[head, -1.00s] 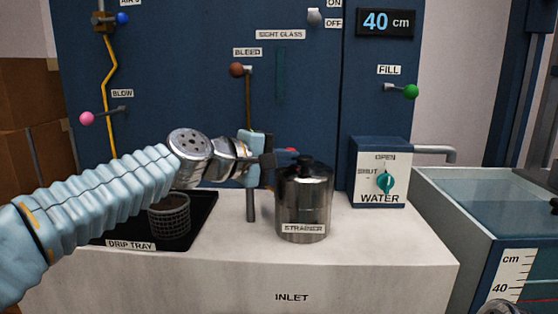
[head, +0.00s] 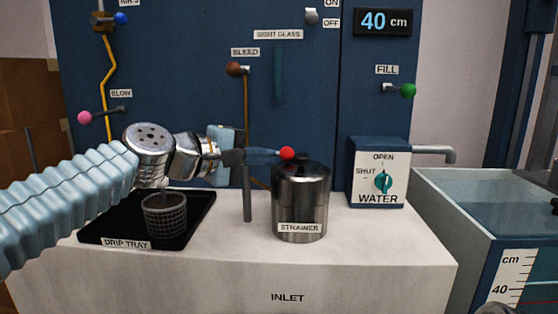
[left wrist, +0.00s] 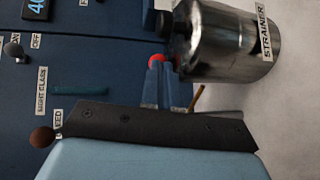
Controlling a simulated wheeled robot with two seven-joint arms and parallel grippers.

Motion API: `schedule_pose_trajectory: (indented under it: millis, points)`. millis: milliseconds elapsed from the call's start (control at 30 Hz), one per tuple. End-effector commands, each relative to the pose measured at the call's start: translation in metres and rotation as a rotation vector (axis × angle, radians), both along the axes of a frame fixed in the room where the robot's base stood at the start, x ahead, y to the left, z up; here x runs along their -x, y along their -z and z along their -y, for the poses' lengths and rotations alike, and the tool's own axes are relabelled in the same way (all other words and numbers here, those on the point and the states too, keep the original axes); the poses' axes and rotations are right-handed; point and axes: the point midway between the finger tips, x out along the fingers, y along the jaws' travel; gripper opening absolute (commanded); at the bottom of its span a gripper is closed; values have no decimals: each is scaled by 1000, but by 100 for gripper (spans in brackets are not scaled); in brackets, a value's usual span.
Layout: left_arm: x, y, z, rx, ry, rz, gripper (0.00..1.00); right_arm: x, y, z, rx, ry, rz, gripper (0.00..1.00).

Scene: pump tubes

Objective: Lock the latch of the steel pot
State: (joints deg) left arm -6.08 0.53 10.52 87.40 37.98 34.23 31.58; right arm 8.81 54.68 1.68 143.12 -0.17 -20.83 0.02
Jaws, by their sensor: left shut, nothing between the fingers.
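The steel pot (head: 300,212) is a shiny cylinder with a dark top knob, labelled STRAINER, upright on the white counter. It also shows in the left wrist view (left wrist: 226,45), at the upper right. The latch's red ball (head: 287,153) sits at the pot's upper left; it also shows in the left wrist view (left wrist: 156,61). My left gripper (head: 273,157) is shut and empty, its fingertips right beside the red ball. In the left wrist view the fingertips (left wrist: 164,72) meet the ball's edge; I cannot tell whether they touch. The rest of the latch is mostly hidden.
A drip tray (head: 205,215) with a mesh basket (head: 165,216) lies left of the pot. A grey post (head: 247,200) stands just left of the pot. The water valve box (head: 378,170) and a water tank (head: 480,215) are to the right.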

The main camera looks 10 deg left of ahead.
Motion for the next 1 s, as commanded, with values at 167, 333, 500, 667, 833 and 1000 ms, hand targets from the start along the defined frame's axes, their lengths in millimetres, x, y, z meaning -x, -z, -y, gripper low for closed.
schedule_pose_trajectory:
  millis: [167,333,500,667,833,1000]
  points:
    - [31,-7,-28,1,-1,3,0,0,9,0,1,1,0,56]
    - [52,-14,-47,1,2,2,0,0,12,1,2,3,1,56]
    - [61,-17,-56,1,4,1,0,0,13,1,2,4,0,56]
    - [63,-17,-57,1,5,0,0,0,13,1,2,4,0,56]
    - [63,-17,-57,1,5,1,0,0,13,1,2,4,0,56]
    - [63,-17,-57,1,5,1,0,0,13,1,2,4,1,56]
